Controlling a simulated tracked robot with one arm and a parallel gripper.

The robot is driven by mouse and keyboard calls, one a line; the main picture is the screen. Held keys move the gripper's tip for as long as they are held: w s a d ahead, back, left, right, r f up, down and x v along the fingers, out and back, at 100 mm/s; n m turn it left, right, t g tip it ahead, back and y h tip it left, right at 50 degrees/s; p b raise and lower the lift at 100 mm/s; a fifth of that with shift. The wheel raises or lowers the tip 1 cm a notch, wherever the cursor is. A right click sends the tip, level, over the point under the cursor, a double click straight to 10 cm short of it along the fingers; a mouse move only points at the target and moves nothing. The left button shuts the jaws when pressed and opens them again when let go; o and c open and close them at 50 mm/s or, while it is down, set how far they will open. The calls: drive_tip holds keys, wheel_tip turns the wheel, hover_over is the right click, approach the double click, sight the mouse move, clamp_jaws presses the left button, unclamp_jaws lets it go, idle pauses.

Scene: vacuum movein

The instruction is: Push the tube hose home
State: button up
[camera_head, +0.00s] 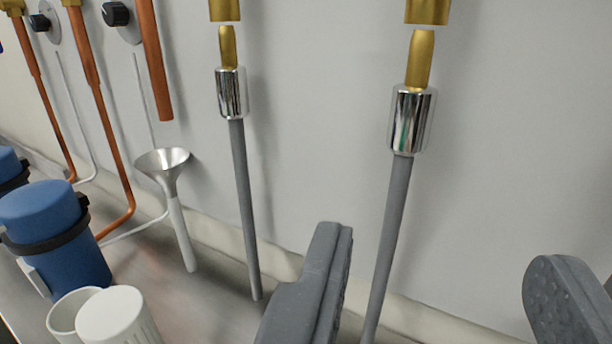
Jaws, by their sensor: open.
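Two grey hoses with chrome collars and brass tips stand in front of the wall. The right hose (391,225) has its collar (411,120) and brass tip (420,60) just below a brass fitting (427,10), with a small gap between. The left hose (245,200) has its tip (228,48) below another brass fitting (224,9), also with a gap. My gripper (445,290) is open. Its left finger is left of the right hose and its right finger is well to the right. The lower end of the right hose is out of frame. Which hose the task means cannot be told.
A metal funnel (163,160), copper pipes (101,120), black knobs (116,13), a blue canister (48,222) and white cups (115,318) stand to the left. The wall (520,130) right of the hoses is bare.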

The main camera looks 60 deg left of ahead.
sight(412, 124)
drive_tip(key=x, duration=1.3)
drive_tip(key=shift+w+a, duration=0.2)
drive_tip(key=shift+a, duration=0.1)
clamp_jaws()
drive_tip(key=shift+r, duration=0.1)
